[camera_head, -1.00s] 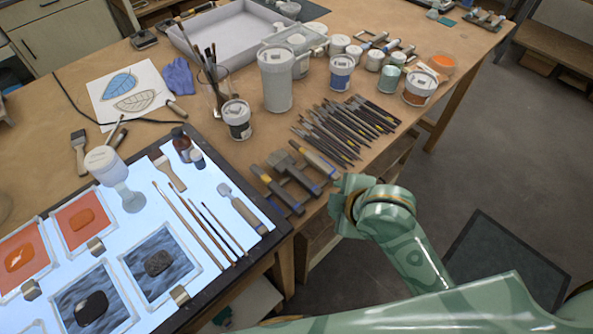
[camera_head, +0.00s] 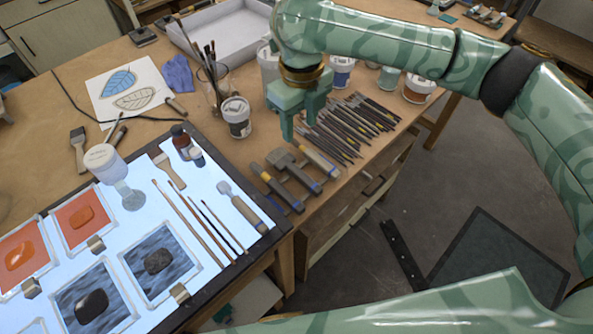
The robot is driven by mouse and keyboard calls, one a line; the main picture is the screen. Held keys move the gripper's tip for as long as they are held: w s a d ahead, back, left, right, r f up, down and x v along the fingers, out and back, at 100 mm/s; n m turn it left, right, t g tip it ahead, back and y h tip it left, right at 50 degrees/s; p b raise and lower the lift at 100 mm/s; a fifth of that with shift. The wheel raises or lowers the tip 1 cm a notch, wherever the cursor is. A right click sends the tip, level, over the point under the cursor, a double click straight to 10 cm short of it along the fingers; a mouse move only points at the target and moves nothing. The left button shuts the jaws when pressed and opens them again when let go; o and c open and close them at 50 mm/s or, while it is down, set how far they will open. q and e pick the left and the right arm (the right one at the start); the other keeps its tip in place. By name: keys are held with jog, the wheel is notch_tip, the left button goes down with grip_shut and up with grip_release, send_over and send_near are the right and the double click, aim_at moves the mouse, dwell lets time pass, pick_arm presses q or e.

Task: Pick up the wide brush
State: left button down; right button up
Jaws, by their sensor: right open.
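A flat, wide-headed brush (camera_head: 78,150) lies on the wooden table at the left, beyond the light panel. A second flat tool that may be a wide brush (camera_head: 170,171) lies at the top of the lit panel, near the brown bottle; I cannot tell which is meant. My right gripper (camera_head: 301,124) points down, open and empty, above the table between the row of dark tools and the short-handled tools. It is well to the right of both flat brushes. My left gripper is not in view.
Short-handled tools (camera_head: 283,165) lie just below my right gripper, with several dark slim tools (camera_head: 352,127) to its right. A jar of brushes (camera_head: 213,95), a lidded pot (camera_head: 236,118) and a goblet (camera_head: 122,183) stand upright. Painted glass panels (camera_head: 157,262) lie on the lit panel.

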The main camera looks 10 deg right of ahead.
jog(key=b, duration=0.3)
send_over(299, 172)
notch_tip(299, 172, down, 10)
jog(key=shift+d, duration=0.15)
notch_tip(299, 172, down, 6)
jog(key=shift+b, duration=0.8)
jog(key=shift+r, duration=0.1)
grip_shut()
